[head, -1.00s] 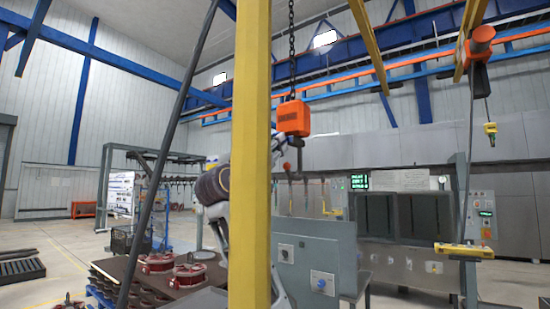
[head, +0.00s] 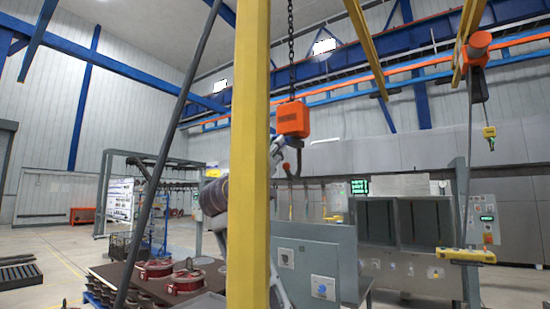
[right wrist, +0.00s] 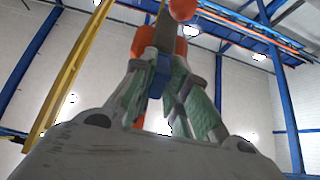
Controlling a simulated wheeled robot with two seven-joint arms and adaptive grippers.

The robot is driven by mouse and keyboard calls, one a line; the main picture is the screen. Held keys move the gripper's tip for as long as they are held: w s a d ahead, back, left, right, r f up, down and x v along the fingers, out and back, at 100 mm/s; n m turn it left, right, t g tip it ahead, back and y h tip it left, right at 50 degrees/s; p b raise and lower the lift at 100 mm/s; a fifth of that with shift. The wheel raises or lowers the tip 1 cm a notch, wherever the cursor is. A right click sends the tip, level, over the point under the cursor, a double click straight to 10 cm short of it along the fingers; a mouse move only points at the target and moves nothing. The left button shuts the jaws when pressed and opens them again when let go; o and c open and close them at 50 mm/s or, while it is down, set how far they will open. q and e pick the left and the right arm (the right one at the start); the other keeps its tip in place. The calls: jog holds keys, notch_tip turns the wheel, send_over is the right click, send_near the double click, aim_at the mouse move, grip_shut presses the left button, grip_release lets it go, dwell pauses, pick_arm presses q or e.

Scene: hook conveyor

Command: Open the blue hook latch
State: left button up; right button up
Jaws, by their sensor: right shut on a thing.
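The orange hoist block (head: 293,119) hangs on a chain right of the yellow post in the head view. Its grey hook (head: 291,172) hangs below it. My right gripper (head: 291,145) reaches out from behind the post to just under the block. In the right wrist view, the blue latch (right wrist: 159,76) sits between the green-padded fingers of my right gripper (right wrist: 160,88), which is shut on it. Orange parts of the hoist show above and behind the fingers. The latch is too small to make out in the head view. My left gripper is not in view.
A yellow post (head: 251,150) stands close in front and hides part of my right arm. A grey control cabinet (head: 315,260) stands below the hook. Red round parts (head: 187,281) lie on a table at lower left. A yellow pendant (head: 465,255) hangs at right.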

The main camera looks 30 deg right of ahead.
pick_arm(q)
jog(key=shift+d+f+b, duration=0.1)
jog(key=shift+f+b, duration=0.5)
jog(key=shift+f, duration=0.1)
pick_arm(e)
jog(key=shift+f+h, duration=0.3)
jog(key=shift+f, duration=0.1)
pick_arm(q)
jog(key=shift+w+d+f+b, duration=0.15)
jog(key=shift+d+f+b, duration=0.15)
jog(key=shift+b, duration=0.1)
pick_arm(e)
jog(key=shift+f+t, duration=0.15)
jog(key=shift+t, duration=0.25)
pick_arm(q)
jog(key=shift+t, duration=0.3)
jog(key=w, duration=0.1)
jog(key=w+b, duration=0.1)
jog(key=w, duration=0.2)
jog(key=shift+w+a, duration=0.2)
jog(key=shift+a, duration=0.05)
pick_arm(e)
jog(key=shift+a+f+h, duration=0.15)
jog(key=shift+f+h, duration=0.15)
jog(key=shift+h, duration=0.2)
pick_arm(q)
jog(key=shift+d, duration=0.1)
